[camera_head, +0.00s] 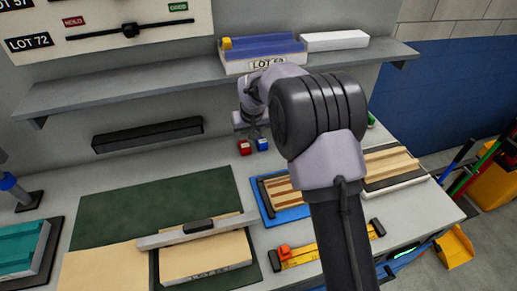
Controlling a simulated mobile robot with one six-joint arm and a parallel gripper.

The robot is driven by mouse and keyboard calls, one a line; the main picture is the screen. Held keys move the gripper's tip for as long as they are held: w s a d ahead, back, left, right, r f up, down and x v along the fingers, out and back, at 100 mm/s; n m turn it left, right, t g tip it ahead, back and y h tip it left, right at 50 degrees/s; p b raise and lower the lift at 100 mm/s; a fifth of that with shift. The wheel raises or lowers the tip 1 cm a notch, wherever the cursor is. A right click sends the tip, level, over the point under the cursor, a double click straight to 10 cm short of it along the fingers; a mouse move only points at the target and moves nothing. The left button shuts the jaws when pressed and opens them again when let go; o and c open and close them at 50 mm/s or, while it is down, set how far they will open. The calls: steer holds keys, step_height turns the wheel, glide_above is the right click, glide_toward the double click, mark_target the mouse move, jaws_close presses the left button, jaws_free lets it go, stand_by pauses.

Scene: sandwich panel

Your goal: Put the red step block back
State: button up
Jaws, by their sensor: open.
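A small orange-red block (284,252), the only loose red block I can make out, sits at the left end of a yellow strip (303,256) near the front edge of the bench. My gripper (253,146) is further back, beneath the shelf. The gripper is well away from the orange-red block. My arm hides part of the yellow strip and the bench behind it.
Pale panels with a grey bar (196,228) lie on a green mat (150,205). A blue tray (283,218) holds striped wood pieces. The wall shelf (130,92) carries a labelled bin (232,66) and a white box (335,40). A black bar (147,135) is at the wall.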

steer(key=s+d+r+m+t, duration=0.1)
steer(key=s+d+r+m, duration=0.15)
steer(key=s+r, duration=0.8)
steer(key=s+d+r+m, duration=0.1)
steer(key=s+d+r, duration=0.3)
steer(key=s+r, duration=0.6)
steer(key=s+f+m, duration=0.1)
steer(key=s, duration=0.9)
steer(key=s+d+f+m+y, duration=0.1)
steer(key=s+f+m, duration=0.1)
steer(key=s, duration=0.8)
steer(key=shift+s+f, duration=0.15)
steer(key=shift+f, duration=0.1)
step_height(320, 180, down, 3)
steer(key=b, duration=0.3)
steer(key=shift+d, duration=0.1)
